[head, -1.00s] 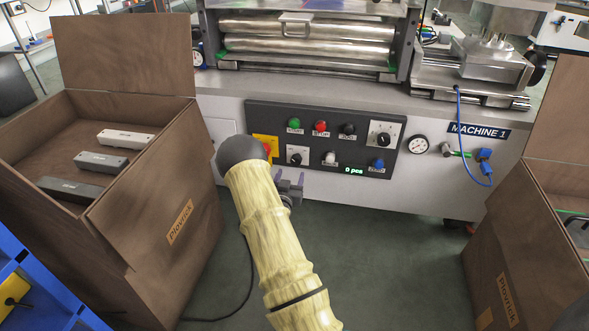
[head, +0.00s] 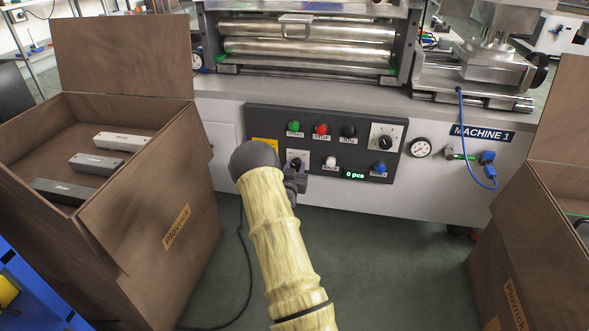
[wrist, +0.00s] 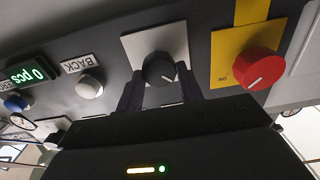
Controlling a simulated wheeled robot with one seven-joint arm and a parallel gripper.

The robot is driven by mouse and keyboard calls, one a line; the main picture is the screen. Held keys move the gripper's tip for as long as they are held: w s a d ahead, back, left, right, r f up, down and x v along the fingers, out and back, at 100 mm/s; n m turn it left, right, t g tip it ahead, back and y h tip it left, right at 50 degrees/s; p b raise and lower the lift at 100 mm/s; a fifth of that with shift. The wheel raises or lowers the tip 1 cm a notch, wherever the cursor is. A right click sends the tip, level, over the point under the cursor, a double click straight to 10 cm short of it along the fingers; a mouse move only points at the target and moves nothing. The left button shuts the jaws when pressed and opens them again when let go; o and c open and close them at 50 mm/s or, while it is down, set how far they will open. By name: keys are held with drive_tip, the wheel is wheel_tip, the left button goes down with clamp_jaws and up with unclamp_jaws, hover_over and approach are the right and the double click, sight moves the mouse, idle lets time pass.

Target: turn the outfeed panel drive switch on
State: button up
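The control panel (head: 270,118) is dark, on the front of the machine. A black rotary switch (wrist: 160,68) on a small white plate sits low on it; the plate (head: 298,155) shows beside my arm in the head view. In the wrist view, a white mark on the knob points down and right. My gripper (wrist: 160,88) is open, its dark fingers on either side of this knob, with small gaps showing. A red rotary switch (wrist: 249,68) on a yellow plate, marked ON, is to its right there. I cannot tell which is the drive switch.
A white BACK button (wrist: 89,86) and a green counter display (wrist: 33,74) lie left in the wrist view. Green (head: 294,127), red (head: 320,129) and black (head: 348,131) buttons sit above. Open cardboard boxes stand left (head: 150,250) and right (head: 530,235).

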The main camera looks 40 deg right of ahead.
drive_tip(key=shift+a+m, duration=0.1)
drive_tip(key=shift+m, duration=0.3)
drive_tip(key=shift+c, duration=0.3)
drive_tip(key=m+p, duration=0.1)
drive_tip(key=m, duration=0.2)
drive_tip(key=shift+s, duration=0.15)
drive_tip(key=m+p, duration=0.1)
drive_tip(key=m, duration=0.3)
drive_tip(key=shift+f+m, duration=0.15)
drive_tip(key=shift+m, duration=0.25)
drive_tip(key=m+p, duration=0.1)
drive_tip(key=m, duration=0.4)
drive_tip(key=shift+f, duration=0.1)
drive_tip(key=shift+f+m+p, duration=0.1)
drive_tip(key=shift+m+p, duration=0.4)
drive_tip(key=shift+m, duration=1.6)
drive_tip(key=o, duration=1)
